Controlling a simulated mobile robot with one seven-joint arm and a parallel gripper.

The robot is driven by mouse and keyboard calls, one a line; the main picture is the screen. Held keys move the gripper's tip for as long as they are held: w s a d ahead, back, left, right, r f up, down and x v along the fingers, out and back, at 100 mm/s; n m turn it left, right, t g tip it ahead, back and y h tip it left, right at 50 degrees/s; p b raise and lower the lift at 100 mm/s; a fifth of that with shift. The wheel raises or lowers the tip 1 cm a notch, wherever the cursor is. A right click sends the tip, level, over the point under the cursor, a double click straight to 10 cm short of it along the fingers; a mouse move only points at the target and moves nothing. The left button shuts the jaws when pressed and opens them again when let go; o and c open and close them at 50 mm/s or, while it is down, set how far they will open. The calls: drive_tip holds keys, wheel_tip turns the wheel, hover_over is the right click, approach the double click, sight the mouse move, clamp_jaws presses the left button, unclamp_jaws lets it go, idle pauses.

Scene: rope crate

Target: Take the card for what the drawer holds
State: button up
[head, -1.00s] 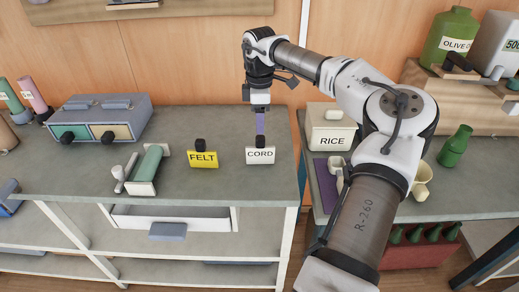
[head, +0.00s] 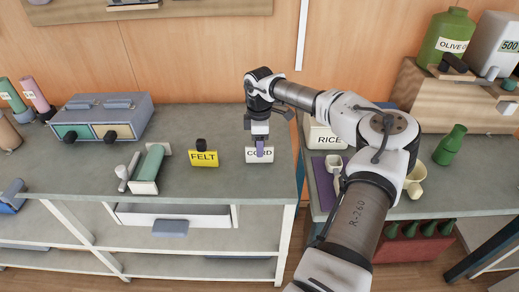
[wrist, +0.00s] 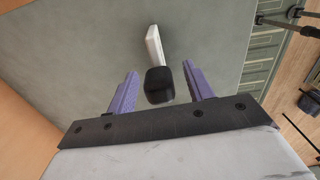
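The white CORD card (head: 251,157) stands upright on the grey bench near its right end. In the wrist view its black knob (wrist: 159,85) lies between my purple fingertips, and its pale body (wrist: 154,45) shows beyond. My gripper (wrist: 159,87) is open, with gaps on both sides of the knob; it hides part of the card in the head view (head: 260,148). The yellow FELT card (head: 204,158) with a black knob stands to the left. The white drawer (head: 200,219) with a blue-grey handle (head: 170,227) is under the bench top; I cannot make out its contents.
A grey case with coloured drawers (head: 98,118) stands further left. On the right bench are the RICE box (head: 328,138), a green bottle (head: 450,146) and a cream mug (head: 414,186).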

clamp_jaws()
drive_tip(key=shift+r, duration=0.1)
